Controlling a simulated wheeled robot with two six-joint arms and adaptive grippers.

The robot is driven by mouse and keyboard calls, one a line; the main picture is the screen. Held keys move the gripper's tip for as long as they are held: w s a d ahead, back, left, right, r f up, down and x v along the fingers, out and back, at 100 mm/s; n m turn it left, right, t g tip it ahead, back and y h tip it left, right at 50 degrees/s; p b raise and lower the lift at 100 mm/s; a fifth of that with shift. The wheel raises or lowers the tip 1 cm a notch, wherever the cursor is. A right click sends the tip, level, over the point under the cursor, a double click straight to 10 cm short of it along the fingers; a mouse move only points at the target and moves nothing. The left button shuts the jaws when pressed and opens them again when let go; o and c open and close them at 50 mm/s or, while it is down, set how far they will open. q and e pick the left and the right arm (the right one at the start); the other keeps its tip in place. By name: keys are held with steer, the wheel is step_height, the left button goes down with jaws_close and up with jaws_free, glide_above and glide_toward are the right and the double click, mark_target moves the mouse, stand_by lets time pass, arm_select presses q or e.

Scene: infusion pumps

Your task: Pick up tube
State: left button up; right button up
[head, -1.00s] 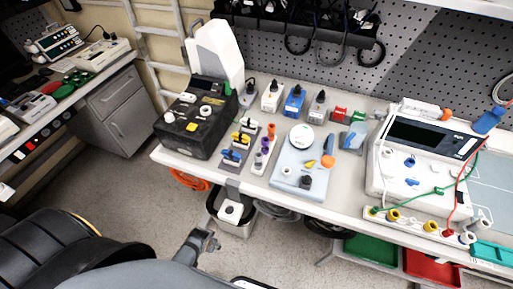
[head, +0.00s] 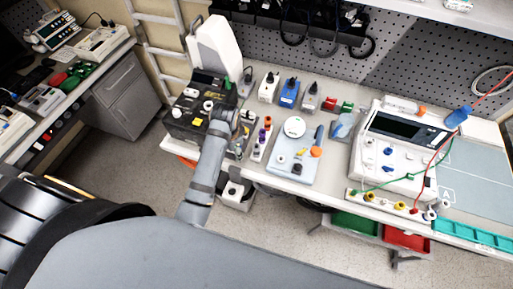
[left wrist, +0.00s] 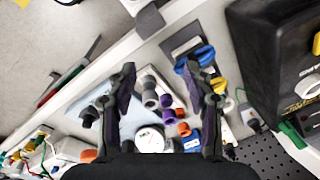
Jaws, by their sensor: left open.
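A small white rack (head: 257,153) with several short tubes or caps in purple, orange and grey stands near the front edge of the bench. In the left wrist view the grey tube (left wrist: 149,84) and the purple tube (left wrist: 168,116) show between my open fingers. My left gripper (left wrist: 160,68) is open and empty, above the rack; in the head view (head: 243,122) it is beside the rack's left side. Its height above the tubes is hard to tell. My arm partly hides the holder with blue and yellow clips (left wrist: 203,56). My right gripper is not in view.
A black device (head: 187,122) stands left of the gripper. A pale blue tray (head: 281,172) with a round white dial lies to the right. A white pump (head: 385,182) with red and green wires stands further right.

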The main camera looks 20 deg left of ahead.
arm_select(q)
steer(key=w+d+r+m, duration=0.1)
steer(key=w+d+m, duration=0.1)
steer(key=w+d+r+m+g, duration=0.1)
steer(key=w+d+r, duration=0.1)
steer(key=w, duration=0.1)
steer(key=w+d+r+m, duration=0.1)
steer(key=w+d+m, duration=0.1)
steer(key=w, duration=0.1)
steer(key=shift+d+r+m+g+h, duration=0.2)
steer(key=shift+d+m+g+h, duration=0.05)
steer(key=shift+m+g+h, duration=0.05)
glide_above(257, 146)
step_height(257, 146, down, 5)
steer(key=shift+s+f, duration=0.1)
steer(key=shift+f, duration=0.05)
steer(key=f, duration=0.2)
steer(key=s+f, duration=0.1)
steer(key=f, duration=0.1)
steer(key=shift+w+f, duration=0.15)
steer(key=shift+f, duration=0.45)
steer(key=c, duration=1)
steer(key=shift+c, duration=0.2)
